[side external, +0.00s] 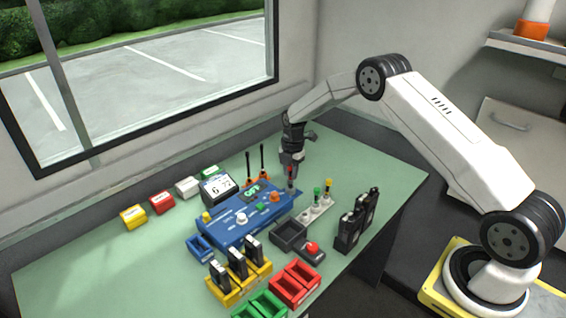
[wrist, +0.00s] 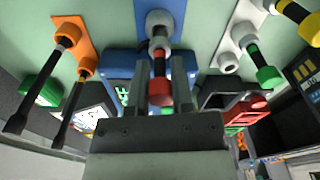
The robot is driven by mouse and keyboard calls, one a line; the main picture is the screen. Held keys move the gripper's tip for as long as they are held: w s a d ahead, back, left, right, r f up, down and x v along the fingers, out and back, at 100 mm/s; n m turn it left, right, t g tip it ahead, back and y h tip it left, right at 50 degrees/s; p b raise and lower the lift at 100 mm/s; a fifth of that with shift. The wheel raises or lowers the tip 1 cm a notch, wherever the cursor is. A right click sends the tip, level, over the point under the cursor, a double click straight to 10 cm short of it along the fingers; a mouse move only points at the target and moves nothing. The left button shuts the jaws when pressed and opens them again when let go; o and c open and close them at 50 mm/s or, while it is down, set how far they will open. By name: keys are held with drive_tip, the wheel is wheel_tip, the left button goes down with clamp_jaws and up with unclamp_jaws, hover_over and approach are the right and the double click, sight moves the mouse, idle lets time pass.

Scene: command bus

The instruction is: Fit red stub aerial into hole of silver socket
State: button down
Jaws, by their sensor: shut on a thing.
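The red stub aerial (wrist: 160,92) is between the two fingers of my gripper (wrist: 160,82), which is shut on it. Its red part also shows in the side view (side external: 290,169), roughly upright. The silver socket (wrist: 158,20) sits on a blue plate (wrist: 178,8) at the top middle of the wrist view. In the side view my gripper (side external: 291,166) is right above the socket (side external: 291,187), at the right back end of the blue unit. The aerial's lower end meets the socket in the wrist view; I cannot tell whether it is inside the hole.
A strip with green (side external: 317,191) and yellow (side external: 328,183) aerials stands close to the right. Two tall black aerials on an orange plate (wrist: 76,38) stand to the left. The blue console (side external: 235,222) lies in front-left. Radios (side external: 350,228) stand at right.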

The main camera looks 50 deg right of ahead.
drive_tip(key=shift+f, duration=0.95)
idle(0.6)
drive_tip(key=shift+c, duration=0.5)
unclamp_jaws()
drive_tip(key=shift+r, duration=0.1)
drive_tip(key=shift+r, duration=3.45)
